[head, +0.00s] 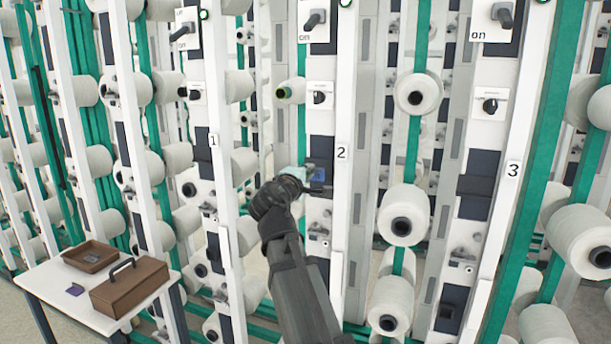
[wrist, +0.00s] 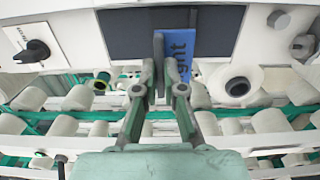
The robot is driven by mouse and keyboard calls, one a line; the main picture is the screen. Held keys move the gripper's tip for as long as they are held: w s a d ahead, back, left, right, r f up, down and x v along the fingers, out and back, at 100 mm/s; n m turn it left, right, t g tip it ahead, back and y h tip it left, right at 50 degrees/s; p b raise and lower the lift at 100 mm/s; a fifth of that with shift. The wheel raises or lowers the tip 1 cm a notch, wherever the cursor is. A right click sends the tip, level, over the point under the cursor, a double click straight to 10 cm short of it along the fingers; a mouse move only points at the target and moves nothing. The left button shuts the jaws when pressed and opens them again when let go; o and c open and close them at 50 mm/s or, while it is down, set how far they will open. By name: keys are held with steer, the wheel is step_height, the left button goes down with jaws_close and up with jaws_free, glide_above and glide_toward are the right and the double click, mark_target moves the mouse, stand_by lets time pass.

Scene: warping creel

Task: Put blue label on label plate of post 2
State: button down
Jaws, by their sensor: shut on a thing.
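The blue label (wrist: 180,50) with partly hidden lettering is at my gripper's fingertips (wrist: 162,72) in the wrist view, and my gripper is shut on it. The label overlaps the dark label plate (wrist: 120,32); I cannot tell whether it touches. In the head view my gripper (head: 306,182) is at post 2 (head: 341,190), beside the number 2. My gripper hides part of both.
A white table (head: 60,305) at lower left holds a brown tray (head: 90,257), a brown box with a handle (head: 130,287) and a small purple piece (head: 75,289). Rotary switches (head: 319,97) and white bobbins (head: 403,215) surround the posts. Post 3 (head: 500,225) stands to the right.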

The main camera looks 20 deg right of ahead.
steer(key=shift+x, duration=1.4)
steer(key=shift+x, duration=1.2)
stand_by(0.3)
steer(key=c, duration=1.2)
jaws_free()
steer(key=shift+o, duration=1.2)
steer(key=shift+s, duration=0.1)
steer(key=v, duration=0.7)
